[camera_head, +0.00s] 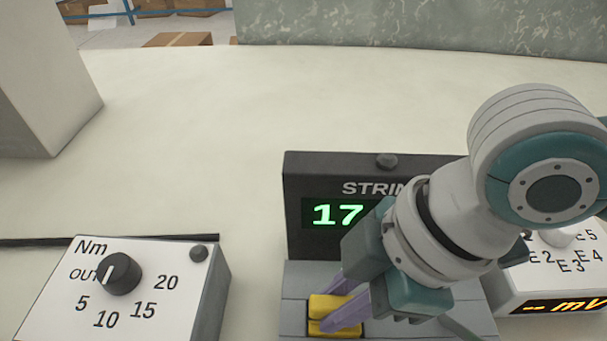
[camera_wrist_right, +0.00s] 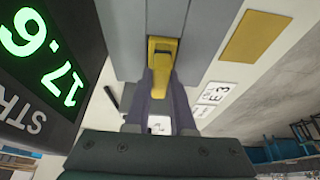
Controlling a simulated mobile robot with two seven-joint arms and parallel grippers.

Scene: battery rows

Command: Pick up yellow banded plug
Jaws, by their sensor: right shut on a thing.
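The yellow plug (camera_head: 322,308) is at the front of the grey slotted block (camera_head: 295,300), below the display. It also shows in the right wrist view (camera_wrist_right: 162,47), at the edge of a grey surface. My right gripper (camera_head: 330,307) comes down from the upper right, its purple fingers on either side of the plug. In the right wrist view the fingers (camera_wrist_right: 160,80) are shut on the plug. The plug looks seated in the block; whether it is lifted at all I cannot tell. My left gripper is out of view.
A black display (camera_head: 294,215) marked STRIN… with green digits stands just behind the block. A dial box marked Nm (camera_head: 60,310) is at the left, and a panel with E labels and an mV readout (camera_head: 590,265) at the right.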

